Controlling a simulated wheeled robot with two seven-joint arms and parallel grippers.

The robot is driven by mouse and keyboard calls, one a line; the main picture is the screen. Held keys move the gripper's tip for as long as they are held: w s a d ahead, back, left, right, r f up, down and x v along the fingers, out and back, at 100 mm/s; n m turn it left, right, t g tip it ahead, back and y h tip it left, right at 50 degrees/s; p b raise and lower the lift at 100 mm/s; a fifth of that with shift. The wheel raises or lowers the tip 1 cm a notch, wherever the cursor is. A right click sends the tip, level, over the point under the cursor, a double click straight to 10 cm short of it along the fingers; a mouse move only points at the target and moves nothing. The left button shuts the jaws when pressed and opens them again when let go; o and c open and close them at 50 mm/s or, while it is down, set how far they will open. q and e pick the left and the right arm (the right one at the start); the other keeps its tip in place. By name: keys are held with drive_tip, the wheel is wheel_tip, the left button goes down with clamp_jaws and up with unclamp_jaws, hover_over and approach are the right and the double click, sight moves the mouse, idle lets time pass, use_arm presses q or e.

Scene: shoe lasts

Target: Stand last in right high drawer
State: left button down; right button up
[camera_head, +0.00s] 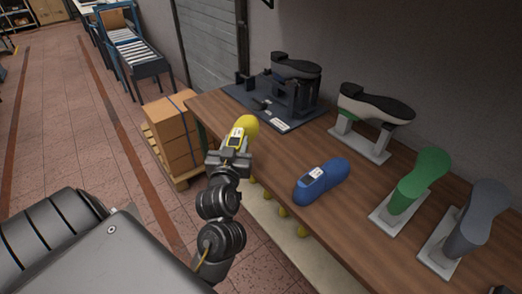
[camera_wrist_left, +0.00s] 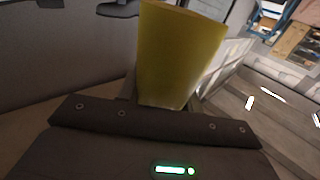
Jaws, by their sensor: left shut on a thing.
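A yellow shoe last (camera_head: 247,125) is held in my left gripper (camera_head: 236,150), which is shut on it near the table's left edge. The yellow last also fills the upper middle of the left wrist view (camera_wrist_left: 180,50), its lower end between the fingers. A blue last (camera_head: 321,181) lies on the wooden table (camera_head: 270,165). A green last (camera_head: 421,176) and a grey last (camera_head: 478,215) are mounted on white stands at the right. No high drawer can be made out in these views. My right gripper is not in view.
A black machine with a shoe sole (camera_head: 296,67) stands at the table's back. A dark-soled shoe (camera_head: 374,104) rests on a white stand. Cardboard boxes (camera_head: 173,130) sit on a pallet beyond the table. Several yellow knobs (camera_head: 283,212) line its front edge.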

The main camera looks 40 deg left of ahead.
use_arm(q)
drive_tip(key=w+a+f, duration=0.1)
drive_tip(key=w, duration=0.1)
drive_tip(key=w+a+f, duration=0.1)
drive_tip(key=w, duration=0.1)
drive_tip(key=w+a+f, duration=0.1)
drive_tip(key=w, duration=0.2)
drive_tip(key=shift+a+f, duration=0.1)
drive_tip(key=shift+a, duration=0.25)
drive_tip(key=shift+w+a+f+p, duration=0.2)
drive_tip(key=shift+w+a+f, duration=0.2)
drive_tip(key=shift+w+f, duration=0.85)
drive_tip(key=shift+w+a+f+p, duration=0.2)
drive_tip(key=shift+w+a+f, duration=0.25)
drive_tip(key=shift+f, duration=1.45)
drive_tip(key=shift+w+a+f+p, duration=0.3)
drive_tip(key=shift+w+f, duration=0.5)
drive_tip(key=shift+f, duration=0.8)
drive_tip(key=shift+a+f, duration=0.1)
drive_tip(key=shift+f, duration=0.05)
drive_tip(key=c, duration=0.9)
unclamp_jaws()
drive_tip(key=shift+c, duration=0.2)
